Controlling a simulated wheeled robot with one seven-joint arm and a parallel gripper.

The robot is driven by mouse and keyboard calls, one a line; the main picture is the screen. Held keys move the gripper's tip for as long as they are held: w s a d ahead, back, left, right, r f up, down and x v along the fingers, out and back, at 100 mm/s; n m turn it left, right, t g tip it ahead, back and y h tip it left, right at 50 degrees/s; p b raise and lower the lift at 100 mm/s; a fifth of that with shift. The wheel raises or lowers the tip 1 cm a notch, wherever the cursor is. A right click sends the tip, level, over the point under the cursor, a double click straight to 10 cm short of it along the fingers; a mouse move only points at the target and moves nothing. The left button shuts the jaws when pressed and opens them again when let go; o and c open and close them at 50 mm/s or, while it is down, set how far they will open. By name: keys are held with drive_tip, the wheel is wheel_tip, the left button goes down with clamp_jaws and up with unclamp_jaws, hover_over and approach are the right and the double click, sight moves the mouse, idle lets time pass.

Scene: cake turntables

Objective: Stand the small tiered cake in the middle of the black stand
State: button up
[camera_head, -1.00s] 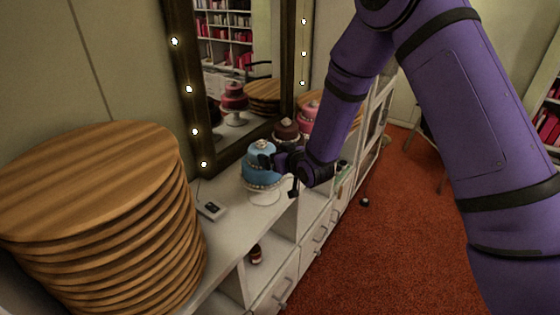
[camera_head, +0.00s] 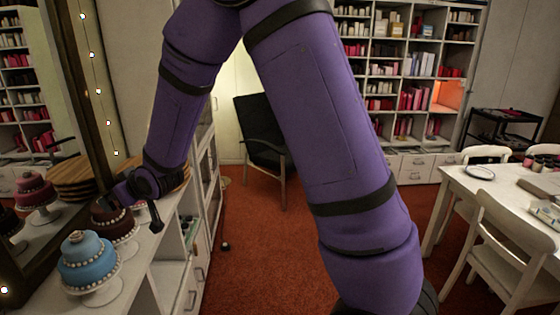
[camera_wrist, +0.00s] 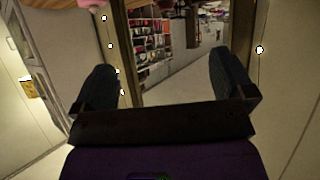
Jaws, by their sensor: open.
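A blue two-tier cake (camera_head: 88,258) with white beading stands on a white pedestal stand (camera_head: 101,293) on the counter at lower left. A dark brown cake (camera_head: 116,222) stands behind it, partly hidden by my gripper. My gripper (camera_head: 135,200) is beside the brown cake and above the counter; I cannot tell whether it touches it. In the wrist view my gripper (camera_wrist: 165,85) has its fingers wide apart with nothing between them, facing the mirror. I cannot pick out a black cake stand with certainty.
A mirror with lit bulbs (camera_head: 92,55) lines the left wall and reflects a pink cake. Wooden boards (camera_head: 168,178) are stacked behind my gripper. A white table (camera_head: 455,185) with items and chairs stands at right. A black cart (camera_head: 500,130) is at back right. Red carpet is open between.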

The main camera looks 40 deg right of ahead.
drive_tip(key=s+d+r+m+g+h, duration=0.3)
drive_tip(key=s+d+r, duration=0.95)
drive_tip(key=s, duration=0.35)
drive_tip(key=s+d+r+m+g, duration=0.1)
drive_tip(key=s+d, duration=0.1)
drive_tip(key=s, duration=0.8)
drive_tip(key=s+d+r+g+h, duration=0.1)
drive_tip(key=s+d+r+g, duration=0.1)
drive_tip(key=s, duration=0.9)
drive_tip(key=shift+s+d+r+m, duration=0.3)
drive_tip(key=shift+d+m, duration=0.1)
drive_tip(key=shift+d, duration=0.4)
